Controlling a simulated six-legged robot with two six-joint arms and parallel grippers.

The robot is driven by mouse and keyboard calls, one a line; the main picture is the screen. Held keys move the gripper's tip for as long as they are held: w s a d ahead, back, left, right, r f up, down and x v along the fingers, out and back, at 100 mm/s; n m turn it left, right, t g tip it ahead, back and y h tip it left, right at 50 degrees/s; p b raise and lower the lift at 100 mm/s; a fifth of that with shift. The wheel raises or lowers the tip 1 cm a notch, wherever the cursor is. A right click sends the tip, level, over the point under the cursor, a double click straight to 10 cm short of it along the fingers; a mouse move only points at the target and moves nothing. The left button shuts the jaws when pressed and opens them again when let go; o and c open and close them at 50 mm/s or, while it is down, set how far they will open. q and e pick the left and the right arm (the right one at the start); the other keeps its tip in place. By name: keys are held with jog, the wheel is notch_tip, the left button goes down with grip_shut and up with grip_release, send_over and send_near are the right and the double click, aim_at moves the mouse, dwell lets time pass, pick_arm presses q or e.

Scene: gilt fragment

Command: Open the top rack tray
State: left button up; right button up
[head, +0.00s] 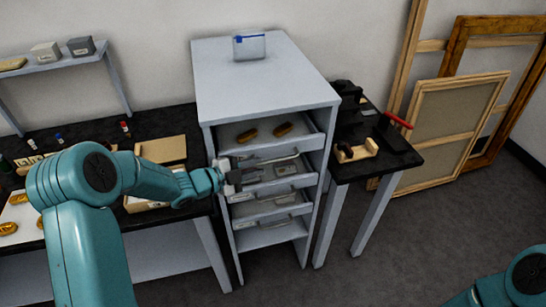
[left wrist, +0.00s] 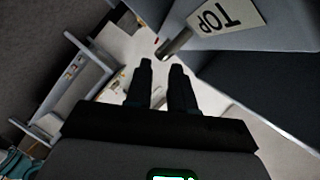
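The pale grey rack (head: 262,85) stands in the middle of the head view with several trays in its open front. The top rack tray (head: 232,132) holds two golden-brown fragments (head: 266,131). A bar handle (head: 280,159) runs along its front. My left gripper (head: 236,178) is at the rack's left front, near the handle's left end. In the left wrist view its two dark fingers (left wrist: 162,66) are apart with nothing between them. A "TOP" label (left wrist: 228,14) and the grey handle end (left wrist: 177,43) show just beyond the fingertips. My right gripper is out of view.
A dark bench (head: 150,131) with a wooden box stands left of the rack. A small black table (head: 400,160) with tools stands close on its right. Wooden frames (head: 450,130) lean on the wall. The floor (head: 430,240) in front is clear.

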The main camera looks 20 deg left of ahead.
aim_at(273, 160)
pick_arm(q)
jog(key=p+x, duration=0.1)
jog(key=x, duration=0.5)
jog(key=shift+w+d, duration=0.2)
jog(key=shift+w, duration=0.1)
jog(key=shift+s+r, duration=0.1)
jog(key=shift+s, duration=0.05)
grip_shut()
jog(key=shift+d, duration=0.1)
